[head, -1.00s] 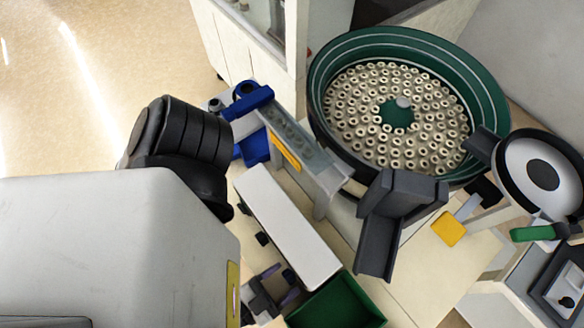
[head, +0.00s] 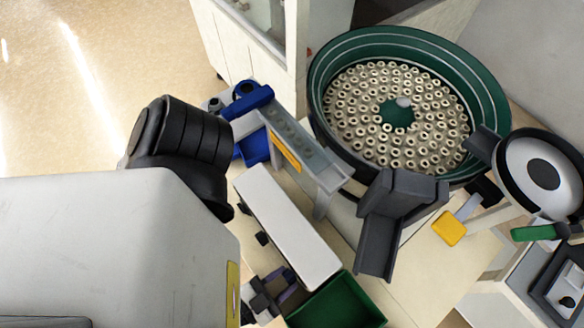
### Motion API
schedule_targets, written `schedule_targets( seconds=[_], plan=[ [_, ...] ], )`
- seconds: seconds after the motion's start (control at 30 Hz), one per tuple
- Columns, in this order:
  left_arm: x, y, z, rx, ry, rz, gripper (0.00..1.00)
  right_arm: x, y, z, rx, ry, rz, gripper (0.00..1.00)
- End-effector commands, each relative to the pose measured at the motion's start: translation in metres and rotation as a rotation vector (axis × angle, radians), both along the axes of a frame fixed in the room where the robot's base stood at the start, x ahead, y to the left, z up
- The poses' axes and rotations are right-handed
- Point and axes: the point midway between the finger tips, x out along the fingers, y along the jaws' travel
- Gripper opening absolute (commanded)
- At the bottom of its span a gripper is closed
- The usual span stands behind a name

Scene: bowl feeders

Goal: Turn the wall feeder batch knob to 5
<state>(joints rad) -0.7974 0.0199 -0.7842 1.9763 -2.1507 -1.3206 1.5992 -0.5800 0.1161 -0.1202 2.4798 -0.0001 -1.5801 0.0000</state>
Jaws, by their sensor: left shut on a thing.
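A long white control box (head: 285,225) stands in the lower middle of the head view, with small black knobs along its left side. The upper knob (head: 242,208) and the middle knob (head: 262,238) are clear of the gripper. My left gripper (head: 288,287) is at the lower end of this side, with its fingers closed on the lowest knob, which they mostly hide. The box's markings and the knob's setting cannot be read from here. My right gripper is not in view.
A green bin (head: 340,305) lies right beside the gripper and the box's lower end. A green bowl feeder (head: 485,90) full of small rings stands behind, with a dark chute (head: 385,230). A blue-ended track (head: 300,150) lies above the box. My pale arm fills the lower left.

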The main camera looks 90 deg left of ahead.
Motion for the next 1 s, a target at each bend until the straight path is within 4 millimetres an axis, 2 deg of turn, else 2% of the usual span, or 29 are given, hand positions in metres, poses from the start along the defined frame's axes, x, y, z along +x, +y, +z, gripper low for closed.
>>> schedule_targets(
  seconds=[0.13,0.3,0.67,0.7,0.93,1.0],
  plan=[
    [0.001,0.0,-0.005,-0.167,-0.119,-0.005,0.14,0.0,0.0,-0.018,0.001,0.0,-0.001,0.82],
    [0.0,0.001,-0.003,-0.342,-0.229,-0.002,0.14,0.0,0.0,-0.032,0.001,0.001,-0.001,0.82],
    [0.0,0.001,0.0,-0.393,-0.26,0.001,0.14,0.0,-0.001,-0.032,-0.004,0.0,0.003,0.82],
    [0.0,0.001,0.0,-0.392,-0.26,0.001,0.38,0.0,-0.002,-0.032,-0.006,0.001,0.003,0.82],
    [0.0,0.001,0.0,-0.391,-0.259,0.001,0.6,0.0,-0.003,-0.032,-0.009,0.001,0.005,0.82],
    [0.0,0.0,0.0,-0.391,-0.259,0.001,0.63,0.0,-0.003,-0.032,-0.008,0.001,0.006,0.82]
  ],
)
